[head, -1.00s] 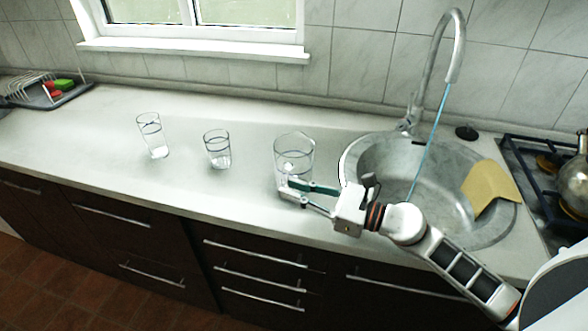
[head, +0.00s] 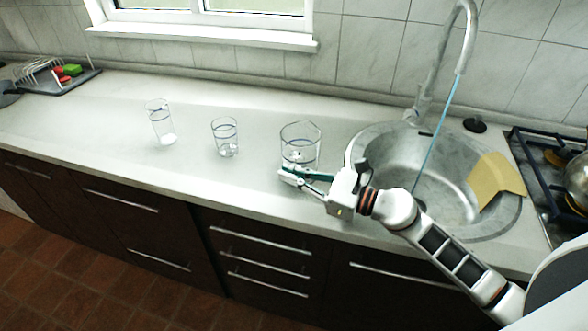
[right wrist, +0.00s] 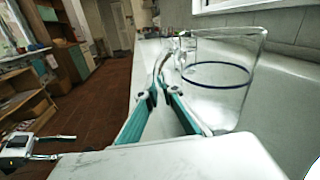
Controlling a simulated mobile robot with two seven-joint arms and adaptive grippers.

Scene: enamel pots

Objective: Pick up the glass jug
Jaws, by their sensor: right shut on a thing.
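The glass jug (head: 301,136) is clear with a dark ring and stands upright on the counter, left of the sink. My right gripper (head: 290,176) is at its near side, low on the body. In the right wrist view the jug (right wrist: 222,85) is right of the green fingers (right wrist: 161,92). The fingers are closed together on a thin clear part at the jug's side, which looks like its handle. The contact is hard to make out through the glass. My left gripper (right wrist: 62,147) appears at the lower left of the right wrist view, its fingers apart and empty.
Two clear glasses, a shorter one (head: 225,137) and a taller one (head: 160,122), stand left of the jug. The round sink (head: 440,205) with its tap is at the right, and the stove beyond it. The counter's front edge is close.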

